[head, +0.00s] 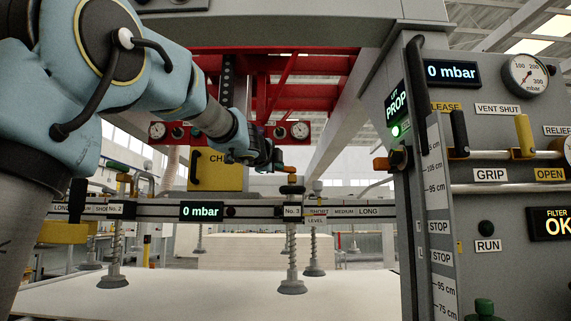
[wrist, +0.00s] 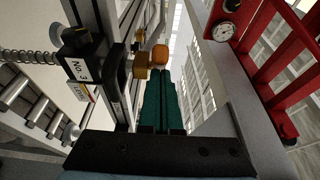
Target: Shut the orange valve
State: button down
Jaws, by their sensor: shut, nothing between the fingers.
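The orange valve (head: 285,169) shows as a small orange handle above the suction cup post marked No. 3 on the crossbeam. In the wrist view its rounded orange end (wrist: 160,56) lies just beyond my fingertips, beside a brass-coloured fitting (wrist: 141,73). My gripper (head: 276,165) is shut with nothing in it, and its tips are close to the valve; I cannot tell whether they touch it. In the wrist view the green fingers of my gripper (wrist: 160,74) lie side by side and point at the orange end. My gripper partly hides the valve's surroundings in the head view.
The grey crossbeam (head: 258,210) runs under my gripper, with spring suction cups (head: 292,286) above a pale sheet (head: 200,300). A dark handle (wrist: 118,80) stands left of my fingers. A red frame (head: 320,66) is overhead. A control panel (head: 490,215) fills the right.

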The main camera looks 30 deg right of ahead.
jog(key=w+m+g+h+p, duration=0.1)
jog(key=w+p, duration=0.1)
jog(key=w+a+m+g+h+p, duration=0.1)
jog(key=g+p, duration=0.1)
jog(key=p, duration=0.1)
jog(key=w+a+m+g+h+p, duration=0.1)
jog(key=w+m+g+p, duration=0.1)
jog(key=shift+w+r+h, duration=0.2)
jog(key=shift+w+h, duration=0.1)
